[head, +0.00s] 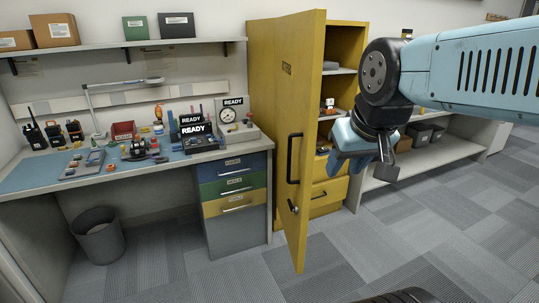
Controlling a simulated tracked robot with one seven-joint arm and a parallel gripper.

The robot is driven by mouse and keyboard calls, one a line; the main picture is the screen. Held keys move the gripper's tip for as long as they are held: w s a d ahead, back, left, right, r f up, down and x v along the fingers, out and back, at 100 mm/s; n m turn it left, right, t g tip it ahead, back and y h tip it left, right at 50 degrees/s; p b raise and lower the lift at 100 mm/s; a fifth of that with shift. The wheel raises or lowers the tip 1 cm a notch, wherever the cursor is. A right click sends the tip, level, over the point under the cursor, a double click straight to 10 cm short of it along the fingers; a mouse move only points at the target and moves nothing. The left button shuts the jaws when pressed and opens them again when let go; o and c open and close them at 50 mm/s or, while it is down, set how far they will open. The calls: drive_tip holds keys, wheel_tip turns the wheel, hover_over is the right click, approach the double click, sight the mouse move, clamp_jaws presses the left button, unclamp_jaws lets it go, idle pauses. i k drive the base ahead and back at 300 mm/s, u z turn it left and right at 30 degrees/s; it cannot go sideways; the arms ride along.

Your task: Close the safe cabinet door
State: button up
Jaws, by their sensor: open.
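The yellow safe cabinet (263,58) stands at the middle, right of the workbench. Its door (301,110) stands wide open, swung out toward me, with a dark vertical handle (293,158) and a small latch (293,206) below it. Through the opening I see shelves with small items and yellow drawers (329,190). My gripper (350,165) hangs from my blue arm to the right of the door, in front of the cabinet opening. It is open, and nothing shows between its fingers. I cannot tell how far it is from the door; no contact is visible.
The workbench (30,180) with radios, tools and READY displays lies left, with coloured drawers (234,185) beside the cabinet. A waste bin (99,235) stands under it. A low shelf unit (415,168) with bins is right.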

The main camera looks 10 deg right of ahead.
sight(300, 37)
drive_tip(key=z, duration=0.2)
drive_tip(key=i, duration=0.85)
drive_tip(key=z, duration=0.3)
drive_tip(key=k, duration=1.2)
drive_tip(key=u, duration=0.35)
drive_tip(key=i, duration=0.85)
